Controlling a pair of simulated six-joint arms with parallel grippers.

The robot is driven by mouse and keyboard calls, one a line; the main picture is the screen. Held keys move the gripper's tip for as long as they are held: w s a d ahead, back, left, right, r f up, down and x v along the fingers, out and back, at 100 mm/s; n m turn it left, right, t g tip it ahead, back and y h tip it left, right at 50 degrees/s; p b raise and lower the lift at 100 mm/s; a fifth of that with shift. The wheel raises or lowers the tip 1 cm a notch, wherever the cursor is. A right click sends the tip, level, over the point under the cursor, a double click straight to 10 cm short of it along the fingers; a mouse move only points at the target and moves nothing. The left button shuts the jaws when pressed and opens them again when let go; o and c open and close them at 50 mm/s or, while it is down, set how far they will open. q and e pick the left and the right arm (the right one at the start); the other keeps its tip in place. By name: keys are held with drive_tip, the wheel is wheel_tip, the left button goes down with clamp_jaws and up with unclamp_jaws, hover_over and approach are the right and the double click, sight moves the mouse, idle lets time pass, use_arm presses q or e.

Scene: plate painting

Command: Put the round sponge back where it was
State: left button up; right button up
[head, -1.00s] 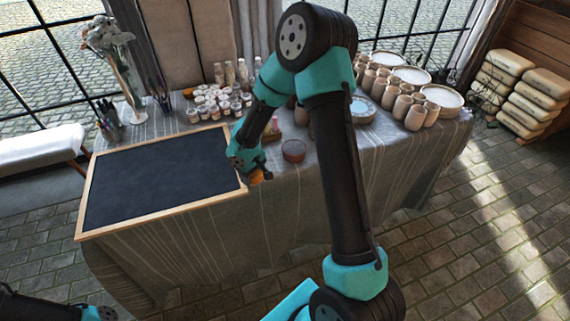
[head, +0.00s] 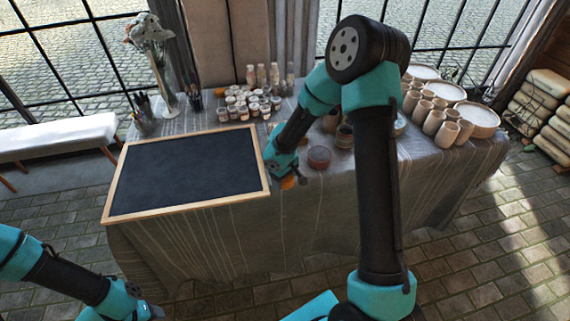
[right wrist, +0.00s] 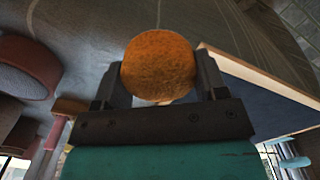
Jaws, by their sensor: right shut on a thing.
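An orange round sponge (right wrist: 158,66) is between the two dark fingers of my right gripper (right wrist: 158,80) in the right wrist view. The gripper is shut on it. In the head view my right gripper (head: 287,180) is just right of the framed blackboard's right edge, near the table's front edge, and the sponge (head: 288,183) shows as a small orange patch under it. My left arm is at the lower left of the head view, with its end at the bottom edge; the left fingers cannot be made out.
The framed blackboard (head: 185,172) lies on the left of the cloth-covered table (head: 400,175). A reddish round pot (head: 319,157) stands close right of the right gripper. Paint jars (head: 240,108) stand behind the board; cups (head: 432,122) and plates (head: 477,118) stand at the right.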

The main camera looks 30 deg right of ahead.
drive_tip(key=w+d, duration=0.2)
drive_tip(key=w, duration=0.1)
drive_tip(key=w+d, duration=0.2)
drive_tip(key=w, duration=0.1)
drive_tip(key=w+d+f, duration=0.1)
drive_tip(key=w, duration=0.2)
drive_tip(key=shift+w+d, duration=0.25)
drive_tip(key=shift+d, duration=0.15)
drive_tip(key=shift+w+d, duration=0.15)
drive_tip(key=shift+w, duration=0.1)
drive_tip(key=shift+f, duration=1.8)
drive_tip(key=shift+f, duration=0.1)
drive_tip(key=o, duration=0.9)
wheel_tip(320, 180, up, 12)
